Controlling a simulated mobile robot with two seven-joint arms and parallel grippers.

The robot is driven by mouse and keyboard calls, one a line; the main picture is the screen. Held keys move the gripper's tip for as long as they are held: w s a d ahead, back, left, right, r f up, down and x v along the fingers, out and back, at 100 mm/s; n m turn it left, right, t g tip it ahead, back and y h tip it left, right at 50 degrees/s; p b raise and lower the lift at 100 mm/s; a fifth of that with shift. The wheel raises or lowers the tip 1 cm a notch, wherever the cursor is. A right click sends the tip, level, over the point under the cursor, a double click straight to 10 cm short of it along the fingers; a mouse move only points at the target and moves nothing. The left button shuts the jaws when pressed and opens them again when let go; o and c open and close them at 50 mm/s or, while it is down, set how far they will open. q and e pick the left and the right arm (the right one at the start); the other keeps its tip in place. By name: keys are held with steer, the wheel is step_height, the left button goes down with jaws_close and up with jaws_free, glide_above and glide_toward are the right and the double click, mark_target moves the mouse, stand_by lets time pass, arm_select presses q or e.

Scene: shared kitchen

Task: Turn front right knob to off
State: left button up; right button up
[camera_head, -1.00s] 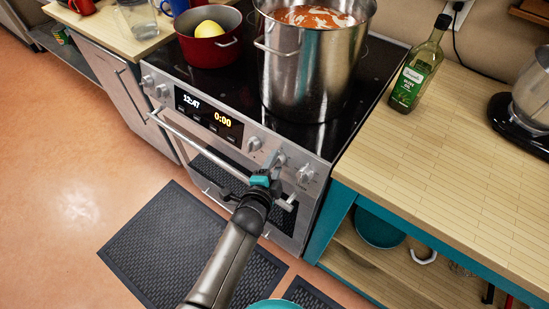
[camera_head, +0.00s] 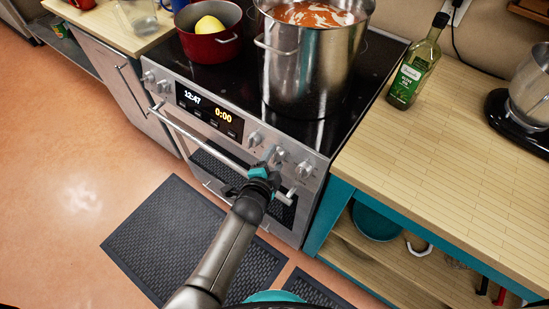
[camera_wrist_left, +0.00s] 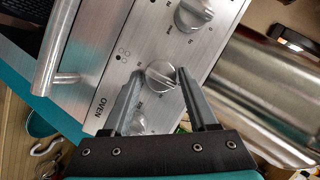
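Three round metal knobs sit at the right end of the stove's front panel. The middle one (camera_head: 278,154) has a small burner-circle mark beside it and shows again in the left wrist view (camera_wrist_left: 160,76). My left gripper (camera_head: 273,156) is at this knob, its open fingers (camera_wrist_left: 160,71) on either side of it. I cannot tell whether they touch it. The left knob of the three (camera_wrist_left: 193,14) is clear of the fingers. The rightmost knob (camera_head: 304,170) is partly visible low between the fingers in the wrist view, near the OVEN label. My right gripper is not in view.
The oven handle (camera_head: 205,143) runs below the panel, near my left gripper. A large steel pot (camera_head: 305,75) of red soup and a red pot (camera_head: 213,43) stand on the cooktop. A green oil bottle (camera_head: 414,70) stands on the wooden counter (camera_head: 440,140) at right.

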arm_select(q)
steer(key=shift+o, duration=1.4)
steer(key=shift+s+a+r, duration=0.1)
steer(key=shift+s+r, duration=0.1)
steer(key=shift+s, duration=0.25)
steer(key=p+v, duration=0.3)
steer(key=v, duration=1.1)
steer(key=shift+a+p, duration=0.15)
steer(key=shift+p, duration=0.15)
steer(key=shift+s, duration=0.1)
